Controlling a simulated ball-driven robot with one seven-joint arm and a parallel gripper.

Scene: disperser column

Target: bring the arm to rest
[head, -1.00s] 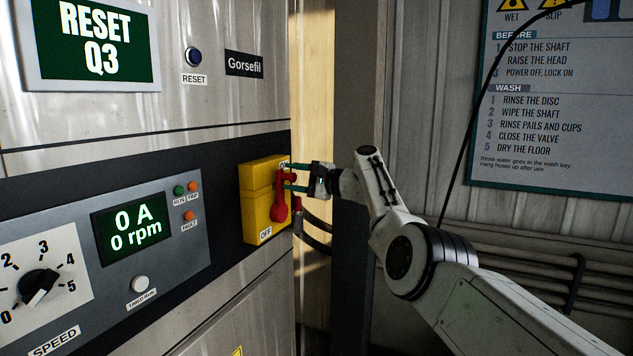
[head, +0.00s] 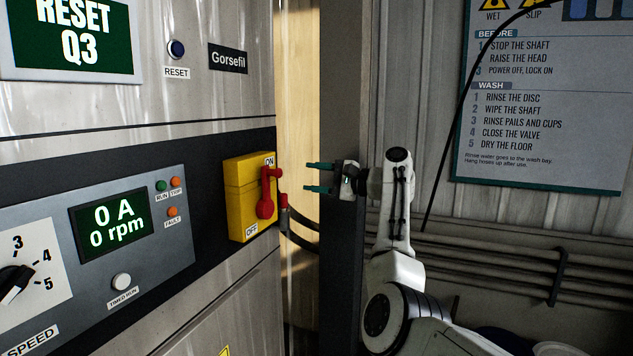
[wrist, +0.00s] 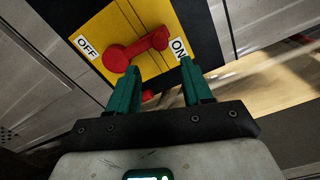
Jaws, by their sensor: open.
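My gripper (head: 319,177) has two green fingers, open and empty, pointing left toward the yellow switch box (head: 240,198). It is apart from the box, to its right, in front of the dark post. The red handle (head: 267,195) on the box stands between the ON label at the top and the OFF label at the bottom, its upper end near ON. In the wrist view the red handle (wrist: 135,50) lies beyond the open fingers (wrist: 161,80), with nothing between them.
The grey cabinet panel (head: 130,262) on the left carries a display reading 0 A, 0 rpm, and a speed dial (head: 14,284). A dark post (head: 342,270) stands behind my gripper. Pipes (head: 510,262) run along the right wall below a wash notice (head: 545,110). A cable hangs there.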

